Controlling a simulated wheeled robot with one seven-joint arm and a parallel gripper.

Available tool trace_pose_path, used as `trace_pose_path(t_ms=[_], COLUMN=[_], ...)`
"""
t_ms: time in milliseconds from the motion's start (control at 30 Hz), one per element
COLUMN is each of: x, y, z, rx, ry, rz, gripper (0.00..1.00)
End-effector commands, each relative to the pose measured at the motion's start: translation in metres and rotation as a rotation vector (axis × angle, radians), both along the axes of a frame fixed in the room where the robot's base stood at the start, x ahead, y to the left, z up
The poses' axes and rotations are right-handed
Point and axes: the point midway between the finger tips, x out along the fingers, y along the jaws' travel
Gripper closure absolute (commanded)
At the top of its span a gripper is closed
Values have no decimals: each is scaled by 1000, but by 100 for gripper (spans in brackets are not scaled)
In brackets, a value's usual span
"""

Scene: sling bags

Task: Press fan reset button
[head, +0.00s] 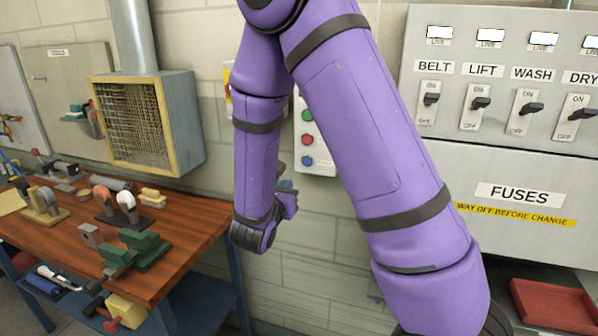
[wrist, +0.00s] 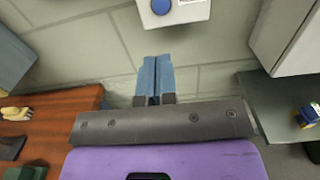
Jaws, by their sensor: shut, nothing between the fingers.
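A white button box (head: 318,168) hangs on the wall, partly behind my arm. It carries a green button (head: 307,115), a red button (head: 307,139) and a blue button (head: 307,160). I can read no label on it, so I cannot tell which is the fan reset. In the wrist view the blue button (wrist: 160,7) shows at the top edge, on the box's lower end. My gripper (wrist: 155,62) is shut and empty, its blue fingertips below the box in that view and apart from it. In the head view the gripper (head: 287,184) is partly hidden by my arm.
A fan housing with a wire grille (head: 138,122) stands left, above a wooden workbench (head: 185,235) with tools. A switch panel (head: 460,120) and fuse box (head: 490,185) fill the right. A red tray (head: 555,308) sits lower right. A red knob (head: 228,90) is partly hidden behind my arm.

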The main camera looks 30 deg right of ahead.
Motion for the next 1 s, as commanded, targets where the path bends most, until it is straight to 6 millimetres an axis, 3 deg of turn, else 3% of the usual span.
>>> trace_pose_path(t_ms=[167, 700, 1000], x=[10, 69, 84], y=[-15, -91, -109], z=[0, 0, 0], rx=[-1, -1, 0], ry=[-1, -1, 0], rz=[-5, -5, -1], gripper=[100, 100, 100])
